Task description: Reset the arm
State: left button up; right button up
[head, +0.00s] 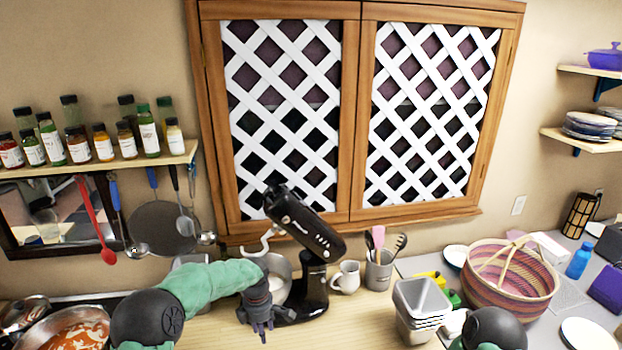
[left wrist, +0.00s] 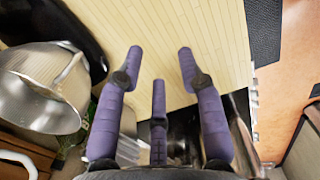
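My left arm comes in from the left in the head view, in a green sleeve. Its gripper (head: 262,328) points down over the wooden counter (head: 215,335), in front of the black stand mixer (head: 306,222). In the left wrist view the left gripper (left wrist: 158,68) has its purple fingers spread apart with nothing between them. Bare counter planks (left wrist: 150,25) show beyond the fingertips. Of my right arm, only a dark rounded joint shows at the bottom right of the head view; its gripper is out of view.
The mixer's steel bowl (left wrist: 40,85) is close on the left in the wrist view. A pot of red food (head: 75,330) sits at lower left. A white mug (head: 346,277), utensil holder (head: 379,270), stacked metal containers (head: 420,302) and striped basket (head: 508,278) stand to the right.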

pick_arm(q)
jog(key=s+f+m+h, duration=0.1)
jog(key=s+f+m, duration=0.1)
jog(key=s+f, duration=0.2)
jog(key=s+d+f+m+h, duration=0.1)
jog(key=s+f+m, duration=0.2)
jog(key=s+f, duration=0.2)
jog(key=s+d+f+m+h, duration=0.1)
jog(key=s+f+m, duration=0.2)
jog(key=f, duration=0.5)
jog(key=shift+s+d+f+g, duration=0.15)
jog(key=shift+s+g, duration=0.15)
jog(key=shift+s, duration=0.4)
jog(key=s+f+m, duration=0.3)
jog(key=s+m, duration=0.1)
jog(key=s, duration=0.6)
jog(key=s+f+m, duration=0.2)
jog(key=s+m, duration=0.2)
jog(key=s, duration=0.7)
notch_tip(320, 180, down, 23)
jog(key=w+d+m+t+b, duration=0.1)
jog(key=w+d+b, duration=0.1)
jog(key=b, duration=2.2)
jog(key=shift+w+h, duration=0.15)
jog(key=shift+h, duration=0.25)
pick_arm(e)
notch_tip(320, 180, down, 24)
jog(key=shift+w+f, duration=0.2)
jog(key=shift+w, duration=0.15)
